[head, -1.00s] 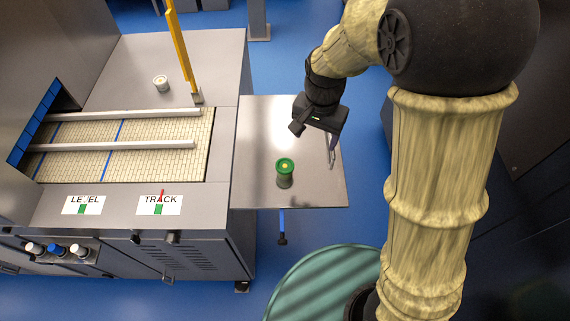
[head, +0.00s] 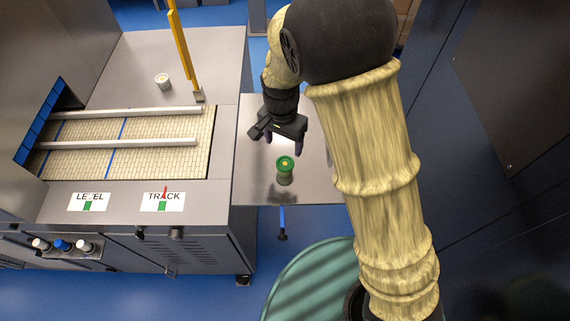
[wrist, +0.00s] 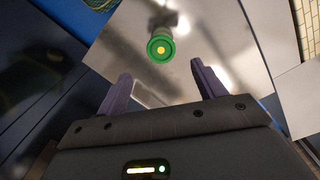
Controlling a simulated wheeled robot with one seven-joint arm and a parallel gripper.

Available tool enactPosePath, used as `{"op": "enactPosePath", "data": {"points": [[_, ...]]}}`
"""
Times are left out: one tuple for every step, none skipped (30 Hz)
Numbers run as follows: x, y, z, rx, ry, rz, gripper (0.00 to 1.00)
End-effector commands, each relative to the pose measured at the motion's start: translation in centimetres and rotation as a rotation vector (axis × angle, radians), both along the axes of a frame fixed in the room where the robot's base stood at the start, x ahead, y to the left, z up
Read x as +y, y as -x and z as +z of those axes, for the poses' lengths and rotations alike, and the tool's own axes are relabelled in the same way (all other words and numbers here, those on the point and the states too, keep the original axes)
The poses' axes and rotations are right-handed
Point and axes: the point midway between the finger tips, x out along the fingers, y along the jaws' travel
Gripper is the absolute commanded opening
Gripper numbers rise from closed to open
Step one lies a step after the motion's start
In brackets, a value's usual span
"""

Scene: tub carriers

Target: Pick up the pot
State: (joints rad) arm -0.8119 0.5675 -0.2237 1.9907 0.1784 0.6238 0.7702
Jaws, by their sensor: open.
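The pot (head: 285,171) is a small upright green vessel with a bright green rim and a yellow centre on top. It stands on the grey side shelf (head: 258,186). My gripper (head: 284,147) is above and just behind the pot in the head view, apart from it. In the wrist view the pot (wrist: 161,46) shows beyond the fingertips, about midway between them. The two purple fingers of my gripper (wrist: 157,72) are spread apart with nothing between them.
A conveyor machine (head: 222,60) stands left of the shelf, with white rails and a yellow post (head: 183,50) on it. A small white cup (head: 162,81) sits on its top. A round teal surface (head: 310,285) lies at the front.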

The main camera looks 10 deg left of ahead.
Motion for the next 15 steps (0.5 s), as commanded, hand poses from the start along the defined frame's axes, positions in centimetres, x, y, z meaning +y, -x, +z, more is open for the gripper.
{"op": "enactPosePath", "data": {"points": [[-0.1,0.1,-0.7,0.004,0.004,-0.001,0.69],[-0.1,0.1,-1.2,0.004,0.004,-0.001,0.69],[-0.2,0.1,-1.8,0.004,0.004,-0.001,0.69],[-0.2,0.1,-2.3,0.003,0.004,-0.001,0.69],[-0.2,0.1,-2.8,0.004,0.004,-0.001,0.69],[-0.2,0.1,-3.4,0.003,0.003,0.0,0.69],[-0.2,0.1,-3.8,0.004,0.003,0.0,0.69],[-0.2,0.1,-4.3,0.003,0.003,0.0,0.69],[-0.3,0.1,-4.9,0.003,0.004,-0.001,0.69],[-0.3,0.1,-5.3,0.003,0.003,-0.001,0.69],[-0.3,0.1,-5.7,0.003,0.003,-0.001,0.69],[-0.2,0.1,-6.2,0.003,0.002,-0.001,0.69],[-0.2,0.1,-6.5,0.003,0.002,0.0,0.69],[-0.2,0.1,-6.8,0.002,0.001,0.0,0.69],[-0.2,0.1,-7.1,0.001,0.001,0.0,0.69]]}}
